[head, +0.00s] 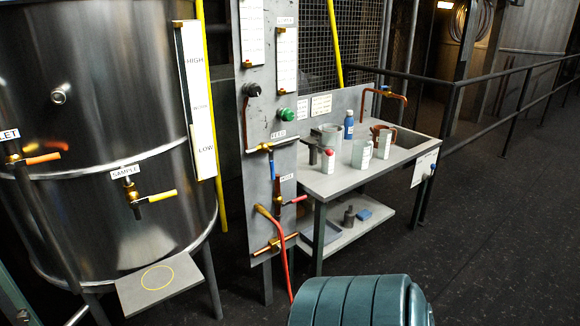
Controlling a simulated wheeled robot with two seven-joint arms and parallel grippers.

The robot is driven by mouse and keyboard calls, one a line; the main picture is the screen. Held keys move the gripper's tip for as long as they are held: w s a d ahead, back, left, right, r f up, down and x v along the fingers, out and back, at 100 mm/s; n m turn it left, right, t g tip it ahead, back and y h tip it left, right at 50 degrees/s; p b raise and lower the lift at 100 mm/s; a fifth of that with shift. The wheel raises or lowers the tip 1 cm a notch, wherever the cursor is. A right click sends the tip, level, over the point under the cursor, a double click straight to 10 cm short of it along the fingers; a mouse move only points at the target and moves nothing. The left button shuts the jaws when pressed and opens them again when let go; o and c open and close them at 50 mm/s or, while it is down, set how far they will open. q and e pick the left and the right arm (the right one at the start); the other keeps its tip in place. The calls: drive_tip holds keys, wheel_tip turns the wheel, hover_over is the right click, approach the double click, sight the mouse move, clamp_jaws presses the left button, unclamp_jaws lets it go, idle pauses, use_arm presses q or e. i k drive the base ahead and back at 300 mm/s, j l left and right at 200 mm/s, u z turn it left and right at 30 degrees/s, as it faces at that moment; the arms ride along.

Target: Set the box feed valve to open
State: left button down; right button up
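A grey upright panel (264,85) stands right of the steel tank. A small label that seems to read FEED (278,134) sits on it above a valve. That valve has a blue handle (272,166) hanging down, roughly crosswise to the short horizontal pipe (277,146) above it. Below it is another valve with a red handle (296,200) pointing right, under a second label (287,177) too small to read surely. I cannot tell which label names the box feed. Neither of my grippers is in view.
The steel tank (95,90) carries an orange-handled outlet valve (42,158) and a yellow-handled sample valve (160,196). A red hose (284,262) hangs from the panel. A bench (345,180) holds jugs and bottles. A teal ribbed drum-like shape (350,302) fills bottom centre. Dark floor (480,240) is clear at right.

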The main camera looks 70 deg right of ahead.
sight(271, 152)
drive_tip(key=z, duration=2.15)
